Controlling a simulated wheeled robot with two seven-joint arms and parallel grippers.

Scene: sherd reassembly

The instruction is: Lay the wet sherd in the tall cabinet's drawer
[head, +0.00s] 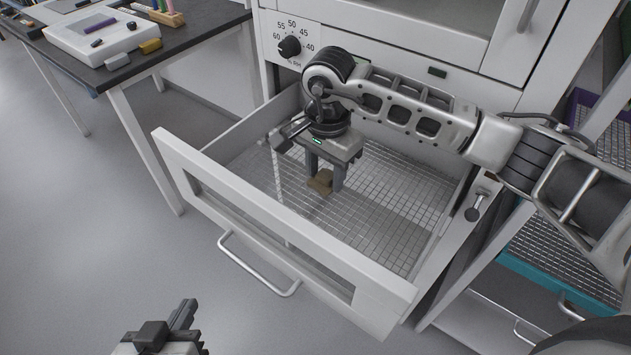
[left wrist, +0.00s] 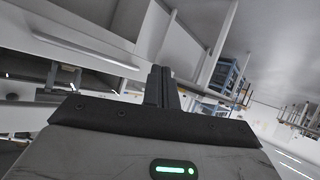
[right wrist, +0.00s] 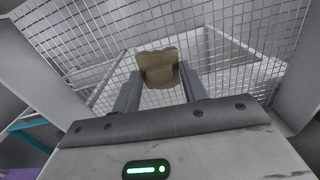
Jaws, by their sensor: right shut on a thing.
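The brown sherd (head: 320,183) is between the fingers of my right gripper (head: 324,180), low inside the open drawer (head: 275,232) of the tall cabinet (head: 400,38). The right wrist view shows the sherd (right wrist: 158,67) gripped at the fingertips (right wrist: 158,80), with the drawer's wire mesh (right wrist: 90,45) behind it. I cannot tell whether the sherd touches the mesh. My left gripper (head: 186,316) is outside the drawer, at the bottom left of the head view. Its fingers are together and empty in the left wrist view (left wrist: 161,85).
The mesh floor around the sherd is bare. A dial (head: 289,47) sits on the cabinet above the drawer. A dark-topped table (head: 120,75) with a white tray (head: 95,33) and small pieces stands at left. A rack with a teal-edged mesh shelf (head: 560,262) stands at right.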

